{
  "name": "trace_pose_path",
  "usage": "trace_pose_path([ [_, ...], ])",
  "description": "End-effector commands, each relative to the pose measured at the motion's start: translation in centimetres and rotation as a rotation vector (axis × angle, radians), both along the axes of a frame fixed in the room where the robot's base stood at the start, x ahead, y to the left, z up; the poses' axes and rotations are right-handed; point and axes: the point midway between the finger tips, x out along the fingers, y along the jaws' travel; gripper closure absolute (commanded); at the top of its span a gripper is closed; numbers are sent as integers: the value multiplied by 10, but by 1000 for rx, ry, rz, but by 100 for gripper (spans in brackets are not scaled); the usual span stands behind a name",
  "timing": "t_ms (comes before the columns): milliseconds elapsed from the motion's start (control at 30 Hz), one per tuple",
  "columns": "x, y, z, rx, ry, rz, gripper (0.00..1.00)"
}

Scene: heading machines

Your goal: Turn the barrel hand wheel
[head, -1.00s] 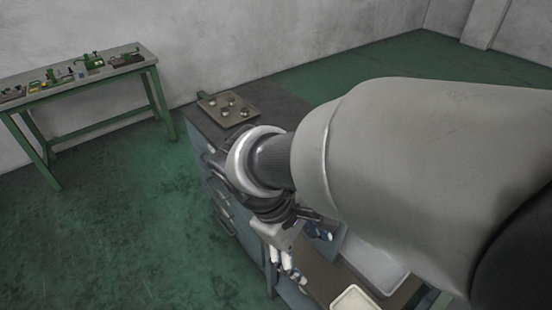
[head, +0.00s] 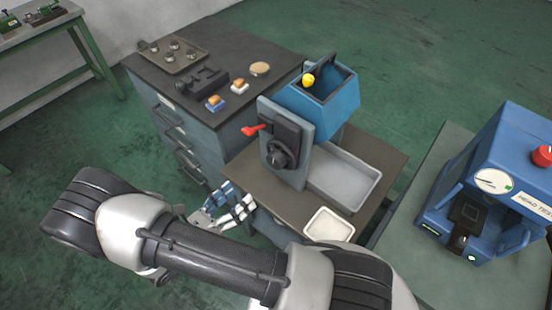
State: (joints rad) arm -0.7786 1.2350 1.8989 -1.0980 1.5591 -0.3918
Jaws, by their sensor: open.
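In the head view a heading machine has a grey upright plate (head: 288,180) facing the left. A dark round hand wheel (head: 281,153) sits on the plate, below and beside a red-handled lever (head: 254,129). My gripper (head: 246,208) has pale fingers with blue parts. It is open with nothing seen between the fingers, below and left of the wheel and apart from it, near the front edge of the machine's bench. My arm crosses the lower part of the view.
A metal tray (head: 345,178) and a small white tray (head: 329,225) lie on the bench. A drawer cabinet (head: 183,125) stands at the left, a blue tester (head: 500,180) at the right.

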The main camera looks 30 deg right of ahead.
Motion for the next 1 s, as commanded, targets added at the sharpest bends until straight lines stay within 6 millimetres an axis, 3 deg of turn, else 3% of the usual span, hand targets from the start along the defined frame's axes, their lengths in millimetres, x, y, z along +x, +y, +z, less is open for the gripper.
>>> trace_pose_path([
  [133,2,-2,-6,-24,15,25,31],
  [267,6,-17,-6,-24,16,20,31],
  [800,43,-126,-7,-20,14,17,31],
  [1000,52,-153,-7,-20,14,20,31],
])
